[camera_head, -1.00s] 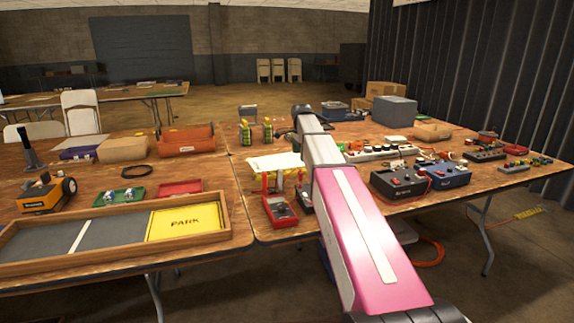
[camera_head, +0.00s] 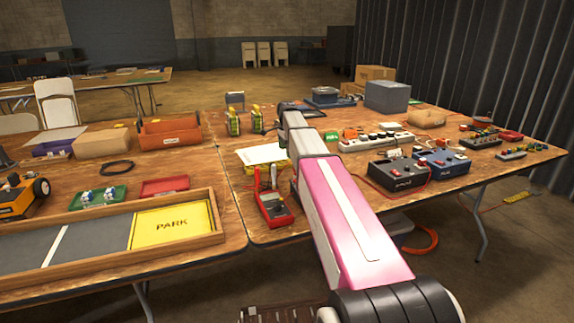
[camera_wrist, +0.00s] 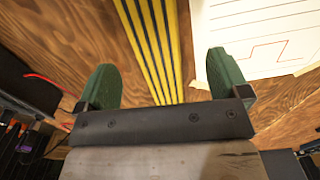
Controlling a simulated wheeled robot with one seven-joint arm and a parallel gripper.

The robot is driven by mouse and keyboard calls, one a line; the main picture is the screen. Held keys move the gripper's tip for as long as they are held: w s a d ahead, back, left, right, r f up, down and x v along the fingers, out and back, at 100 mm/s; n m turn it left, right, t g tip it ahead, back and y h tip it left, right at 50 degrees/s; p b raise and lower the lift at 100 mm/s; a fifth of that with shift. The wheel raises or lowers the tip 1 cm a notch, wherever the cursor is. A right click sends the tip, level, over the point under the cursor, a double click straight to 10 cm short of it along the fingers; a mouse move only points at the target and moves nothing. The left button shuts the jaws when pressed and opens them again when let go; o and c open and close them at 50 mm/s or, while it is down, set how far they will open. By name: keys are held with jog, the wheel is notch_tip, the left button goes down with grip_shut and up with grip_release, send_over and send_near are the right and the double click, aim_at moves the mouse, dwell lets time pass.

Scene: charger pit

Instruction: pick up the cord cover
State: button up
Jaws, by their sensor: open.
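The cord cover (camera_wrist: 152,45) is a long yellow strip with black lengthwise stripes, lying on the wooden table in the wrist view. It runs from the top edge down between my fingers, and its near end is hidden behind my gripper's body. My gripper (camera_wrist: 164,78) is open, with one green finger to each side of the strip and a gap on both sides. Nothing is held. In the head view my gripper is hidden beyond my pink and grey arm, and I cannot make out the strip clearly there.
A white sheet with a drawing (camera_wrist: 257,35) lies right of the strip. A red meter (camera_head: 273,207) stands left of my arm. A wooden tray (camera_head: 100,238) fills the front left.

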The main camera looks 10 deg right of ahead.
aim_at(287, 161)
jog(key=shift+s+f, duration=0.2)
jog(key=shift+f, duration=1.1)
jog(key=shift+s+f, duration=0.15)
jog(key=shift+f, duration=1.15)
jog(key=c, duration=1.4)
jog(key=shift+o, duration=0.2)
